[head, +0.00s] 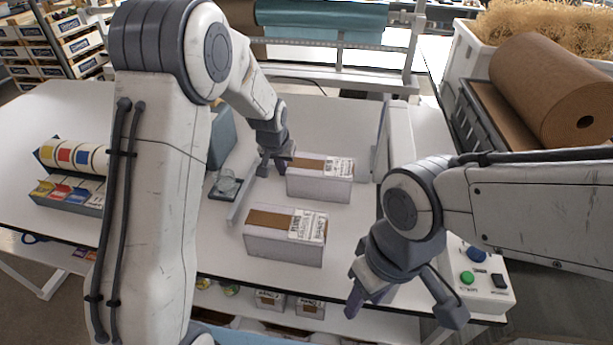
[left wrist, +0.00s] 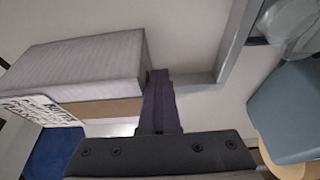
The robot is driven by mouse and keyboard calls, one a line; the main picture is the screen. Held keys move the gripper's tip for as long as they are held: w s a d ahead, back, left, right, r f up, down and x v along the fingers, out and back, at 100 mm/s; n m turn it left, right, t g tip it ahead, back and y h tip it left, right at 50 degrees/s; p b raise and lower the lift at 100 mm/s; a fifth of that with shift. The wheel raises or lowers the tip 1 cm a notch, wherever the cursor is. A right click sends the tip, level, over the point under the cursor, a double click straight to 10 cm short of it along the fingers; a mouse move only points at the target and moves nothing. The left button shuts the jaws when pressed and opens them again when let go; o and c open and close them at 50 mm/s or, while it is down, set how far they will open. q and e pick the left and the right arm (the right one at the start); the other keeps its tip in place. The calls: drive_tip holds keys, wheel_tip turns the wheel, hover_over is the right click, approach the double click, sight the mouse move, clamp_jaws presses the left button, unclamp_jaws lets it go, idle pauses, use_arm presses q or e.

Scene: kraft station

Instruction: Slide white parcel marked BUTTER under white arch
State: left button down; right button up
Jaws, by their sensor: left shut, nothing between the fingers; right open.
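Two white parcels with brown tape and printed labels lie on the white table. My left gripper (head: 272,170) is shut and empty, at the far parcel's left end. In the left wrist view, its fingers (left wrist: 160,100) are beside a parcel's end (left wrist: 90,65), with contact unclear. The white arch (head: 399,135) appears to stand right of the far parcel, partly hidden by my right arm. My right gripper (head: 405,300) is open and empty, near the table's front edge.
A low grey rail (head: 242,200) runs left of the parcels, with a clear tape-like item (head: 226,184) beside it. A rack of coloured rolls (head: 75,170) stands left. A control box with buttons (head: 480,285) sits right. The table is clear between the far parcel and the arch.

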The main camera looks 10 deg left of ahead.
sight(330, 170)
use_arm(q)
drive_tip(key=shift+d, duration=1.55)
drive_tip(key=shift+w+d+b, duration=0.1)
drive_tip(key=shift+d+b, duration=0.2)
drive_tip(key=shift+d, duration=1.3)
drive_tip(key=shift+d+b, duration=0.3)
drive_tip(key=shift+d, duration=1.1)
drive_tip(key=shift+d+b, duration=0.3)
drive_tip(key=shift+d, duration=1.35)
